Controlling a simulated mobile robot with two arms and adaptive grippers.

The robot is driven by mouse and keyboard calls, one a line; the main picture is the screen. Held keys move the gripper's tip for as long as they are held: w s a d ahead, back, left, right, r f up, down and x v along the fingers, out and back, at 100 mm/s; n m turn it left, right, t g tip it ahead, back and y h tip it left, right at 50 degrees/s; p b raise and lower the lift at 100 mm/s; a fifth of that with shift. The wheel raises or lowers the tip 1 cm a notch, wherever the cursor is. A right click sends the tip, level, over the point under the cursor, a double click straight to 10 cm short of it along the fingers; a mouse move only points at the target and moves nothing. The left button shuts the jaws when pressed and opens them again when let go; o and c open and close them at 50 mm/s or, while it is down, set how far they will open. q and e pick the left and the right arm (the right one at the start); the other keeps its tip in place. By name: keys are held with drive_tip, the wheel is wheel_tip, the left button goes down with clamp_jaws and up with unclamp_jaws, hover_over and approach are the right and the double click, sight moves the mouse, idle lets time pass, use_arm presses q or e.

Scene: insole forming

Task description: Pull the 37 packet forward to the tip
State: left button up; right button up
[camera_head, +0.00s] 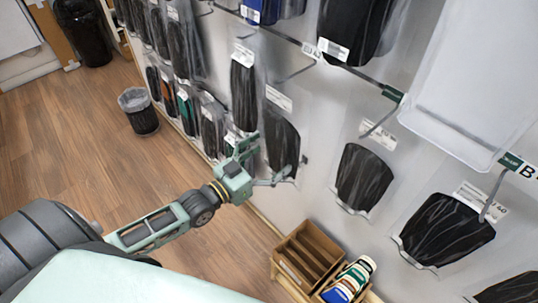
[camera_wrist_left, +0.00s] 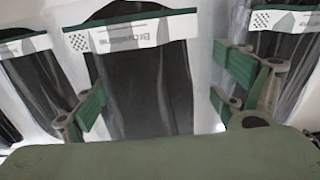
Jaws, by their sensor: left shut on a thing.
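My left gripper (camera_head: 270,158) is at the wall of hanging packets, with its fingers on either side of a clear packet with a dark insole (camera_head: 283,142). In the left wrist view this packet (camera_wrist_left: 148,90) fills the middle, with a white label and a green strip at its top. The gripper's green fingers (camera_wrist_left: 160,95) stand at its left and right edges, shut on it. The size number on its label is too blurred to read, so I cannot confirm that it is the 37 packet. My right gripper is in neither view.
More packets hang close on both sides, including a dark one (camera_head: 243,95) to the left and another (camera_head: 363,178) to the right. A wooden box (camera_head: 303,250) stands below the wall. A bin (camera_head: 139,112) stands on the open wooden floor (camera_head: 85,140).

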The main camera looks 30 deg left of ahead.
use_arm(q)
drive_tip(key=shift+w, duration=0.15)
drive_tip(key=o, duration=1)
drive_tip(key=v, duration=1.2)
drive_tip(key=shift+d, duration=0.1)
